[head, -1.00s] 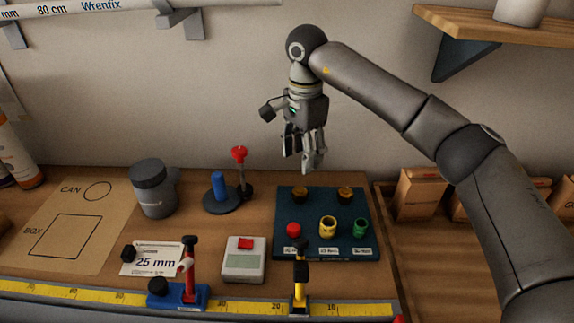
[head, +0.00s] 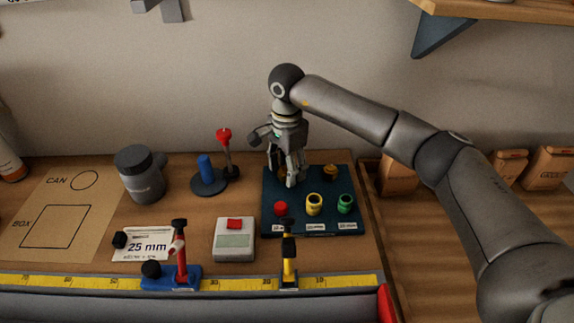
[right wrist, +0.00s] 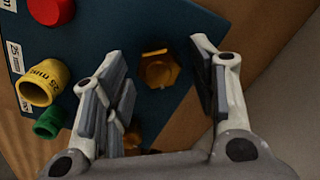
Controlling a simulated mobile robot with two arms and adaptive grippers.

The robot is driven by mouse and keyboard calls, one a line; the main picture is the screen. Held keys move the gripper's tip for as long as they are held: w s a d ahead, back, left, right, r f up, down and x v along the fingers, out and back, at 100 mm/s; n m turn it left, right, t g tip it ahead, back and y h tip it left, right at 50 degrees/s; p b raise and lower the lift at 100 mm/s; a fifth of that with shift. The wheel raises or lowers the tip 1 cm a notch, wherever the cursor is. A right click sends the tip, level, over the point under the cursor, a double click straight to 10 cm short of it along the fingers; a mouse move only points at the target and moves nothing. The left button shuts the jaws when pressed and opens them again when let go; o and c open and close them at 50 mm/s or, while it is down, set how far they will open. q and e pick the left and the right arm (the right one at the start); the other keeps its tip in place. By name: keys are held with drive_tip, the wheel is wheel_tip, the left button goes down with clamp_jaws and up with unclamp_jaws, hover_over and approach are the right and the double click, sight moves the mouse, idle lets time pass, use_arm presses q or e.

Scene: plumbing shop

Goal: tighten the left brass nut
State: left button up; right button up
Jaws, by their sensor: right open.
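My right gripper (head: 289,178) is open and points down over the back left of the dark blue board (head: 260,226). In the head view it mostly hides the left brass nut. In the right wrist view this nut (right wrist: 158,69) shows between the spread, empty fingers (right wrist: 160,90), with no finger seen touching it. The right brass nut (head: 331,172) sits to the right on the board; in the wrist view it is mostly hidden behind a finger. My left gripper is not in view.
Red (head: 281,208), yellow (head: 314,204) and green (head: 346,204) fittings stand on the board's front. A blue post on a round base (head: 207,178) and a red-topped stand (head: 225,150) are just left. A grey device (head: 234,242) and yellow ruler (head: 225,283) lie in front.

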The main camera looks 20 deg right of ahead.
drive_tip(key=c, duration=1)
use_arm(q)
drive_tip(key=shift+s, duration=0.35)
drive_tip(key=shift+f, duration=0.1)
use_arm(e)
drive_tip(key=shift+m, duration=0.3)
